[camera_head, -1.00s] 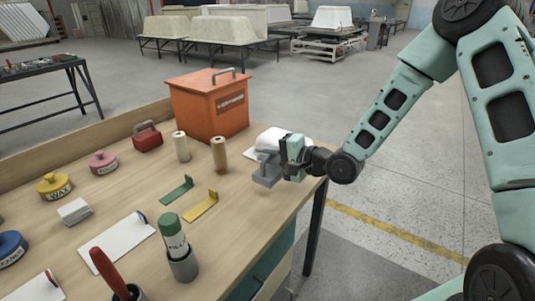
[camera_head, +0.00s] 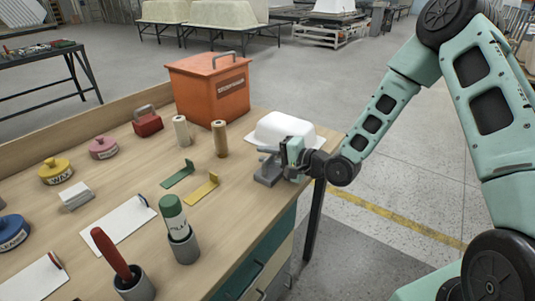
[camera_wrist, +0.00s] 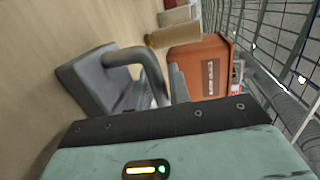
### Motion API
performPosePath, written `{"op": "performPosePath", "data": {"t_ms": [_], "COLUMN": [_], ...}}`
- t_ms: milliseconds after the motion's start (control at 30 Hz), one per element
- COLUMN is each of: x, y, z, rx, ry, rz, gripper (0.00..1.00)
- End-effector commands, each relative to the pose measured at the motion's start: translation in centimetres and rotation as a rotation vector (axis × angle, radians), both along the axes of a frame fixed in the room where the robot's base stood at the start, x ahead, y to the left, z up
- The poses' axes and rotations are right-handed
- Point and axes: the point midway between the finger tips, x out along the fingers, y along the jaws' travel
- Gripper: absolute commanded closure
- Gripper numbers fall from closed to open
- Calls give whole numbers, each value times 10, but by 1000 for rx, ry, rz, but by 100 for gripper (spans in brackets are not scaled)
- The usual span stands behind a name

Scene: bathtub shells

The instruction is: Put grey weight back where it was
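The grey weight (camera_head: 268,170) is a block with an arched handle, near the right edge of the workbench. My gripper (camera_head: 288,160) is at its right side and appears shut on its handle. In the wrist view the weight (camera_wrist: 88,82) is at the left, its handle reaching to the gripper fingers (camera_wrist: 172,88). The fingertips are partly hidden behind the gripper body. I cannot tell whether the weight's base touches the bench or hangs just above it.
A white tub shell (camera_head: 284,129) on a white sheet stands just behind the weight. An orange box (camera_head: 210,92), a red weight (camera_head: 147,121), two rolls (camera_head: 220,139), a green bracket (camera_head: 178,175) and a yellow bracket (camera_head: 202,189) stand leftward. Bare bench lies in front of the weight.

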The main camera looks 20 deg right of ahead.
Motion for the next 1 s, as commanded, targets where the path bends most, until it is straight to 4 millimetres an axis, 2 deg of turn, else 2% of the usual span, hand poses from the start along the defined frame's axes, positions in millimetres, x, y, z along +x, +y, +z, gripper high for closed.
{"op": "performPosePath", "data": {"t_ms": [367, 467, 800, 1000], "x": [0, -6, -56, -79], "y": [0, -6, -51, -71], "z": [4, 4, 17, 24], "rx": [-1, -1, -1, -1], "ry": [-1, 1, 2, 0], "rz": [0, -2, -4, -4], "gripper": [66, 66, 66, 66]}}
